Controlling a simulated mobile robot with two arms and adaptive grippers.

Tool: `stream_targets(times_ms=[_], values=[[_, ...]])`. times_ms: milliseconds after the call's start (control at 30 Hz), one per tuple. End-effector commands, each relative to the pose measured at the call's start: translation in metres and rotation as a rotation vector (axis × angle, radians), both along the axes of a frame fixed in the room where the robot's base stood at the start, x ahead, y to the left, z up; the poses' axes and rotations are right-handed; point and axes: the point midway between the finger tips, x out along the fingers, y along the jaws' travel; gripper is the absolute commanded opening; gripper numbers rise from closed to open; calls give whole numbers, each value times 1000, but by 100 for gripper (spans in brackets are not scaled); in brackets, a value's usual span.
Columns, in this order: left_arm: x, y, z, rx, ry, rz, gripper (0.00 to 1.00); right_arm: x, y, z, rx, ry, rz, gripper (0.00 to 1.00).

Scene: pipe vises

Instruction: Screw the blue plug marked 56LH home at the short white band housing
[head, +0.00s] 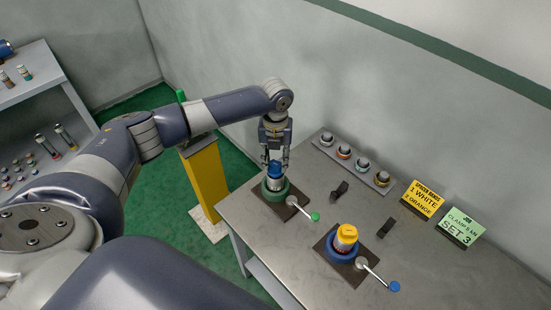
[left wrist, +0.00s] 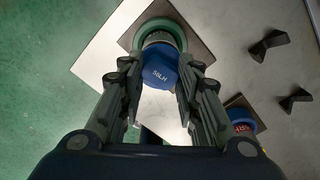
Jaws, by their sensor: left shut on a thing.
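The blue plug (head: 274,168) sits at the top of a housing (head: 272,180) standing in the green ring vise (head: 275,194) at the table's left end. In the left wrist view the plug (left wrist: 160,68) reads 56LH on its top face. My left gripper (head: 275,158) comes down from above with its fingers on either side of the plug, shut on it. In the left wrist view my left gripper (left wrist: 159,84) brackets the plug. The plug and fingers hide most of the housing; I cannot tell how deep the plug sits. My right gripper is out of view.
A blue vise (head: 343,248) nearby holds a housing with a yellow top (head: 346,233). Levers with a green knob (head: 315,217) and a blue knob (head: 394,287) stick out. A rack (head: 321,147) of several plugs, dark brackets (head: 340,189) and two signs (head: 423,200) stand behind.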

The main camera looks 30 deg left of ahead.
Motion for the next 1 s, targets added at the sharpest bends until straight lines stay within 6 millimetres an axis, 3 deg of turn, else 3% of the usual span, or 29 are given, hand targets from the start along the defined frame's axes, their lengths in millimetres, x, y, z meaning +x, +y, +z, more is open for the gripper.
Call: stream_targets(times_ms=[1000], values=[[0,0,-3,0,0,5,8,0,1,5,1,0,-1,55]])
